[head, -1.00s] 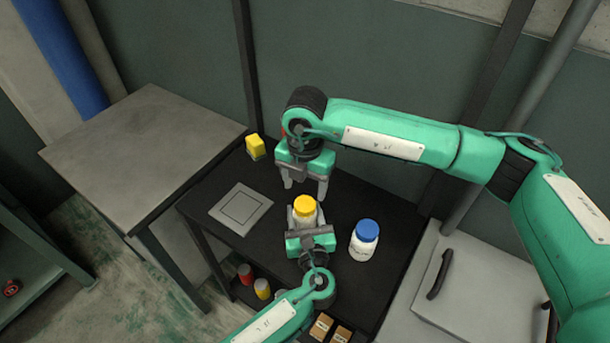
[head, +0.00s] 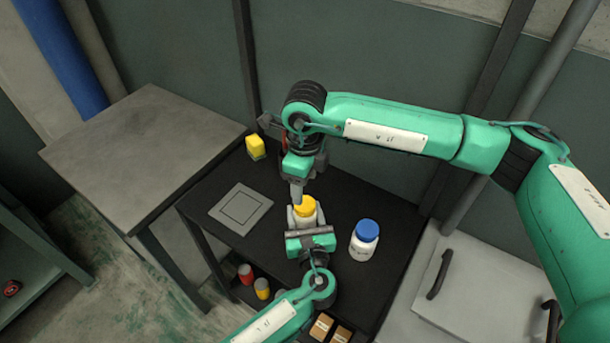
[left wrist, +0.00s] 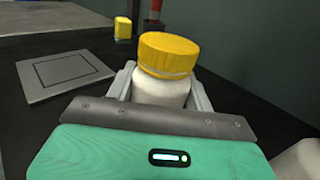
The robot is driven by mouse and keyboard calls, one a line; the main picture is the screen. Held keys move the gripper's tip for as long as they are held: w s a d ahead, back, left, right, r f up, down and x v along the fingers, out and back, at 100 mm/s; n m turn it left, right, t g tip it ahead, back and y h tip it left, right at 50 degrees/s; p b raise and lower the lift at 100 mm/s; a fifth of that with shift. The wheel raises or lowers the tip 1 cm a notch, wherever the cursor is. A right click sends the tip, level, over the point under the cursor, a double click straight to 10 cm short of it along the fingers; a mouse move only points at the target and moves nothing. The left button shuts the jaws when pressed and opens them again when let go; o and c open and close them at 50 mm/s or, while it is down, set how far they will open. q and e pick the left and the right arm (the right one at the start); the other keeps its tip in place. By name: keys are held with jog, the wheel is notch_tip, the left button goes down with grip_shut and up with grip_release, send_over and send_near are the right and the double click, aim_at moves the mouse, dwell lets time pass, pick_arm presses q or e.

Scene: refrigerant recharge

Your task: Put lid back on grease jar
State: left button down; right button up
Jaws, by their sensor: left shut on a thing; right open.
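The grease jar is a white jar (left wrist: 160,92) with a yellow lid (left wrist: 168,55) on its mouth. In the left wrist view the lid looks slightly tilted, and I cannot tell whether it is threaded down. The lid also shows in the head view (head: 305,207). My left gripper (head: 305,222) is shut on the jar's body, its fingers on either side. My right gripper (head: 297,195) is open, pointing down just above and left of the lid in the head view. Its fingers overlap edge-on there, and it is not visible in the left wrist view.
A white bottle with a blue cap (head: 366,232) stands right of the jar. A grey square plate (head: 226,219) lies left on the black table. A yellow block (head: 255,147) is at the back. A red and black object (left wrist: 155,15) stands behind. Red and yellow cans sit on the lower shelf.

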aim_at(305, 204)
jog(key=n, duration=0.6)
jog(key=shift+r, duration=0.25)
jog(key=n, duration=0.5)
jog(key=shift+r, duration=0.1)
jog(key=n, duration=0.4)
jog(key=shift+r+n, duration=0.15)
jog(key=shift+n, duration=0.15)
jog(key=n, duration=0.4)
jog(key=shift+r+n, duration=0.15)
jog(key=shift+n, duration=0.25)
jog(key=shift+f, duration=4)
